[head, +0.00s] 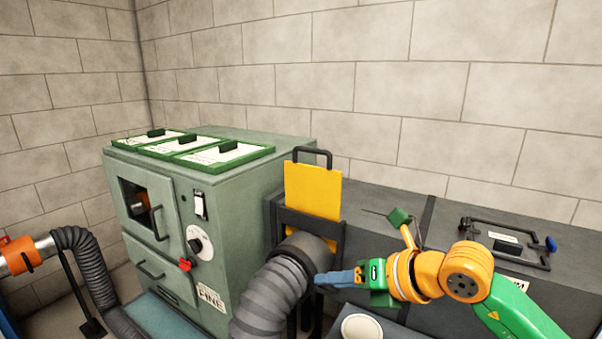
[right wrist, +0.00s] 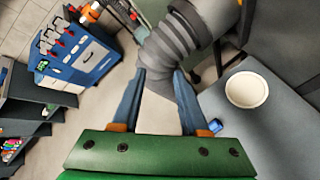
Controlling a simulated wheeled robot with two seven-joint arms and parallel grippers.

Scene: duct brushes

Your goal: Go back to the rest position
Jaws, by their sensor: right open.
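My right gripper (head: 325,280) has blue fingers and a green body, and its orange and green arm comes in from the lower right. It is just right of a thick grey ribbed hose (head: 268,298) in the head view. In the right wrist view the two fingers of my right gripper (right wrist: 155,82) stand apart, with the ribbed hose (right wrist: 180,45) beyond them. A pale grey patch shows between the fingers, and I cannot tell what it is. I see nothing held. My left gripper is not in view.
A green cabinet (head: 228,190) with three framed lids stands left of the hose. A yellow plate (head: 313,190) rises upright behind the hose. A dark box (head: 390,210) lies along the wall. A pale round dish (right wrist: 247,90) sits on a grey surface.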

